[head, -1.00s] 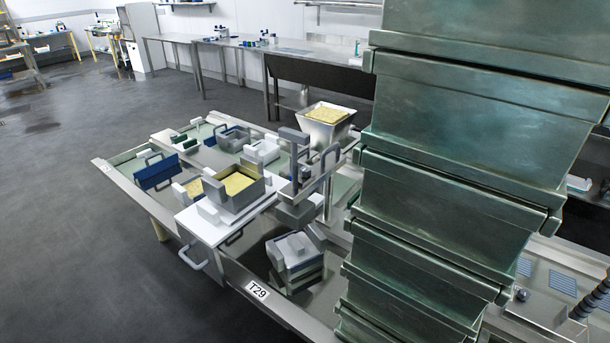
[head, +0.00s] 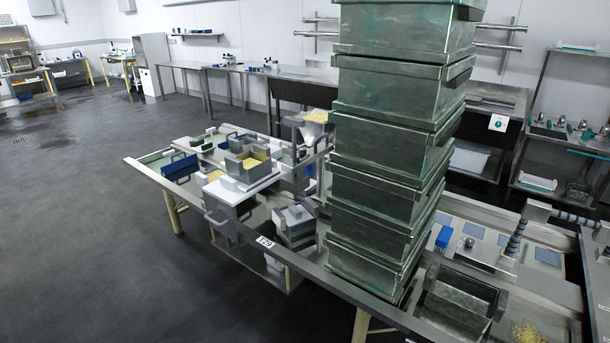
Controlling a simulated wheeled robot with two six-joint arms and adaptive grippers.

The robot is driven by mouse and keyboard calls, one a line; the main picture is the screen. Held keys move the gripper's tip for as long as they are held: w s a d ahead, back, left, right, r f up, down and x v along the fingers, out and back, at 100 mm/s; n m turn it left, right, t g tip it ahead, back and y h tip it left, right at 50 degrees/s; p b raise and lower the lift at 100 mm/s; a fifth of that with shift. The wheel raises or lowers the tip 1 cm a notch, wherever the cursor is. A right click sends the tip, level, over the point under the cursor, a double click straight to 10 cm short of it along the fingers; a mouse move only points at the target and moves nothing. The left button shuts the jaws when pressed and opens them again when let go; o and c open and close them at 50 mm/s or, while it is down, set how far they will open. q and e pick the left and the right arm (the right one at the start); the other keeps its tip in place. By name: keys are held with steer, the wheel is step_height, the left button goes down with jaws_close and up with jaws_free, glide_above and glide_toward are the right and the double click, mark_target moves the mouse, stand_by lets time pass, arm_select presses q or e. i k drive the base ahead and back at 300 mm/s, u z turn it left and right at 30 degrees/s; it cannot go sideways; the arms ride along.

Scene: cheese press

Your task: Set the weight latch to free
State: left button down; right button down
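A grey upright frame (head: 307,160), which looks like the press, stands on the work table labelled T29, just left of a tall bin stack that hides part of it. I cannot make out a weight latch or its setting at this size. A grey box with yellow content (head: 246,168) sits on a white block left of the frame. A stack of grey lidded boxes (head: 294,228) stands in front of the frame. Neither of my grippers is in view.
The tall stack of greenish metal bins (head: 385,190) stands at the table's front edge. An open metal bin (head: 462,296), a blue block (head: 444,237) and yellow crumbs (head: 527,332) are to its right. The dark floor (head: 90,230) at left is clear.

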mark_target(302, 155)
steer(key=u, duration=1.35)
steer(key=i, duration=2.1)
steer(key=z, duration=0.7)
